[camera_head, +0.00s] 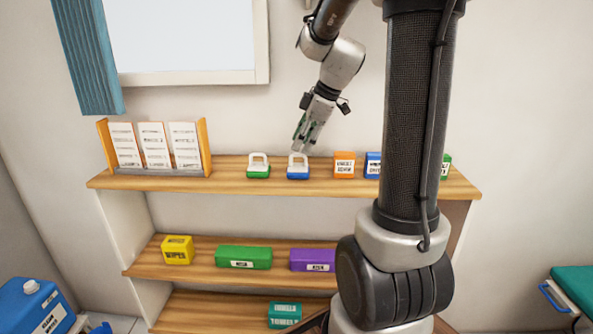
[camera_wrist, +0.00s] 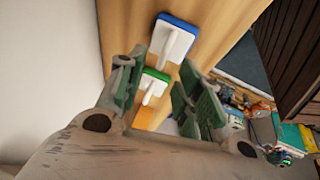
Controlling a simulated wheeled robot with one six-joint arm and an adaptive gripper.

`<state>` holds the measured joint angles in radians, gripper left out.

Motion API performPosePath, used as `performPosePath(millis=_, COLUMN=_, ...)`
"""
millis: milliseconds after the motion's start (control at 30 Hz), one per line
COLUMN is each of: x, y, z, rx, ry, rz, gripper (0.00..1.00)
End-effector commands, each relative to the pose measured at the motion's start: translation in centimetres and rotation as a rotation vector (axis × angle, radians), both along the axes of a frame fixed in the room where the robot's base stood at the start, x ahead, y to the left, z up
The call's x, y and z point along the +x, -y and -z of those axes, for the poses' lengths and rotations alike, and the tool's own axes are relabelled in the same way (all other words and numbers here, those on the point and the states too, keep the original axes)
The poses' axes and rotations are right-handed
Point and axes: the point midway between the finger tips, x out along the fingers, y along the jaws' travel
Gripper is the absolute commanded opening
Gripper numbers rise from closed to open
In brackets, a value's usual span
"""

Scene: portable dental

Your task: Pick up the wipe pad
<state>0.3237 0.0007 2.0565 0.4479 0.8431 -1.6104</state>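Two small pads with white handles stand side by side on the top shelf. One has a green base (camera_head: 258,167) and the other, to its right, a blue base (camera_head: 298,168). Neither has a readable label, so I cannot tell which is the wipe pad. My gripper (camera_head: 304,142) hangs above the shelf near the blue-based pad, its fingers apart and empty. In the wrist view the green-based pad (camera_wrist: 153,84) shows between the open fingers (camera_wrist: 163,66), and the blue-based pad (camera_wrist: 175,39) shows beyond the fingertips. Both pads appear untouched.
A card rack (camera_head: 153,146) stands left of the pads. An orange box (camera_head: 344,165) and a blue box (camera_head: 373,166) stand to their right. A yellow box labelled wipes (camera_head: 177,250), a green box (camera_head: 243,258) and a purple box (camera_head: 313,260) are on the middle shelf.

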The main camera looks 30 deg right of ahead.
Motion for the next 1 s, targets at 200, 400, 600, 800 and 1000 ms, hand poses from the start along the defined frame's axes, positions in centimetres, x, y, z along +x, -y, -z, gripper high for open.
performPosePath(millis=200, x=1.1, y=-0.9, z=3.1, rx=0.001, ry=-0.004, rz=0.000, gripper=0.35)
performPosePath(millis=400, x=1.4, y=-1.1, z=4.0, rx=0.001, ry=-0.001, rz=0.001, gripper=0.35)
performPosePath(millis=600, x=1.4, y=-1.1, z=4.0, rx=0.001, ry=0.000, rz=0.002, gripper=0.22)
performPosePath(millis=800, x=1.4, y=-1.1, z=3.9, rx=0.001, ry=0.000, rz=0.002, gripper=0.00)
performPosePath(millis=1000, x=1.4, y=-1.1, z=3.9, rx=0.001, ry=0.000, rz=0.002, gripper=0.00)
